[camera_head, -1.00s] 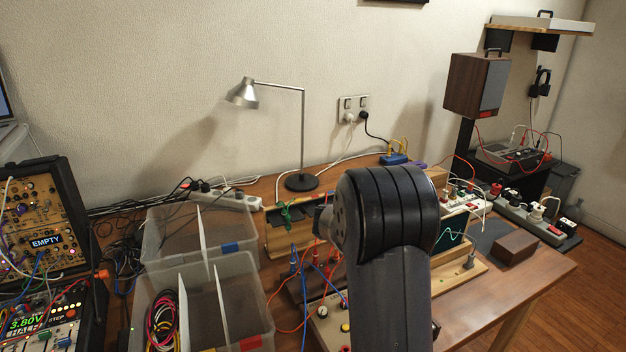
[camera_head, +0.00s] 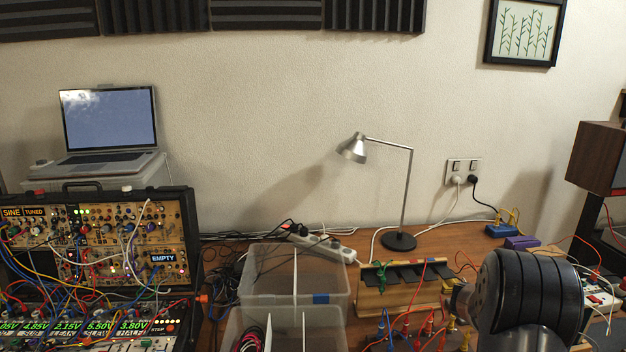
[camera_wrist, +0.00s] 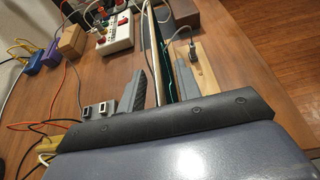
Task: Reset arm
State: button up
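The task names only my arm. In the head view my dark, ribbed arm joint (camera_head: 528,290) stands in front of the table at the lower right, and my gripper does not show there. In the wrist view my gripper (camera_wrist: 160,82) has its grey fingers apart, beyond the dark wrist edge. A thin upright panel with a green trace (camera_wrist: 169,50) shows beyond and between the fingers. I see nothing clearly held; the wrist edge hides the finger bases.
A wooden cable rack (camera_head: 398,300), clear bins (camera_head: 330,290) and a desk lamp (camera_head: 401,240) stand on the table. A synthesizer case (camera_head: 187,225) is at the left.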

jog(key=shift+f, duration=0.15)
jog(key=w+f+b+v, duration=0.1)
jog(key=b+v, duration=0.1)
jog(key=v, duration=0.9)
jog(key=d+p, duration=0.1)
jog(key=d, duration=0.2)
jog(key=d+f+p, duration=0.1)
jog(key=d, duration=0.2)
jog(key=d+p, duration=0.1)
jog(key=d, duration=0.3)
jog(key=shift+s+f+p, duration=0.1)
jog(key=shift+f+p, duration=0.15)
jog(key=shift+p, duration=0.05)
notch_tip(320, 180, up, 3)
jog(key=p, duration=0.3)
jog(key=shift+f, duration=0.15)
jog(key=shift+f+p, duration=0.15)
jog(key=shift+p, duration=0.15)
